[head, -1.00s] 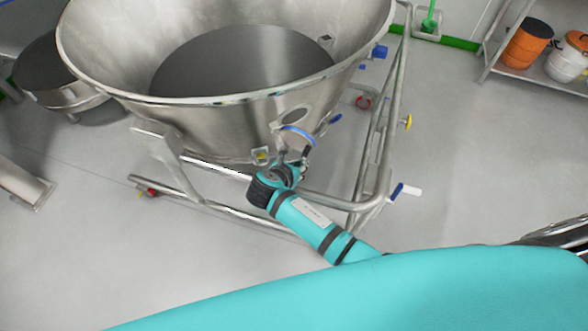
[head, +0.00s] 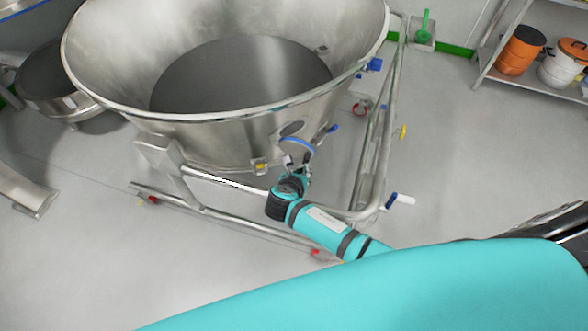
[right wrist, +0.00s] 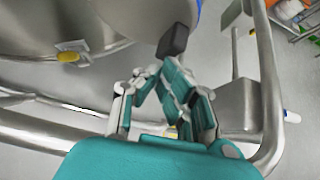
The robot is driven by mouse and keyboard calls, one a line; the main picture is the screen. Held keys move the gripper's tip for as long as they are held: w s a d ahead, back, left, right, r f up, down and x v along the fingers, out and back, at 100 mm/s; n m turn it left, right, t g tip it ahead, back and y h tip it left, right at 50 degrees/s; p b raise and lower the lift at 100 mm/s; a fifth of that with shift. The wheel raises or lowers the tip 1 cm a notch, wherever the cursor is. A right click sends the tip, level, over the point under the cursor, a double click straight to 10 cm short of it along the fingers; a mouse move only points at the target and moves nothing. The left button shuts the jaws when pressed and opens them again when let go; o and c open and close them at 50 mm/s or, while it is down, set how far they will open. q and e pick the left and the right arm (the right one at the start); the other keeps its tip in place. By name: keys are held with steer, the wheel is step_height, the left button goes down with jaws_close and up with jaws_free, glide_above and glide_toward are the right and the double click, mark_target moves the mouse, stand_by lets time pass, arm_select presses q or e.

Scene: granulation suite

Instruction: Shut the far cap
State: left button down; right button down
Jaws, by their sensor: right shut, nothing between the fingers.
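A large steel bin (head: 215,127) stands in a tubular frame. A dull round port or cap (head: 292,129) with a blue curved edge (head: 298,142) is on its near lower wall, and I cannot tell whether it is the far cap or how far it stands open. My right gripper (head: 305,163) is at the bin's near wall, just below the blue edge. In the right wrist view my right gripper (right wrist: 173,40) has its fingers together, empty, with the black fingertip in front of a grey round face (right wrist: 140,15). Contact is unclear. My left gripper is not in view.
The frame's rails (head: 372,150) run close around my right arm. A blue-and-white handle (head: 400,200) juts from the frame's right corner. A yellow tab (head: 260,166) is left of the gripper. A shelf (head: 535,82) with drums stands at the back right; floor between is clear.

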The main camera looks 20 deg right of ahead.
steer(key=w+d+r+n+t+y+p, duration=0.1)
steer(key=w+d+n+t+y+p, duration=0.1)
steer(key=w+d+n+y+p, duration=0.2)
steer(key=shift+w+d+r+n+t+y+p, duration=0.3)
steer(key=shift+w+d+n+p, duration=0.4)
steer(key=shift+w+d+n, duration=0.9)
steer(key=shift+s+a+n, duration=0.25)
steer(key=shift+s+n, duration=0.05)
steer(key=shift+s, duration=0.1)
steer(key=shift+d+f, duration=0.1)
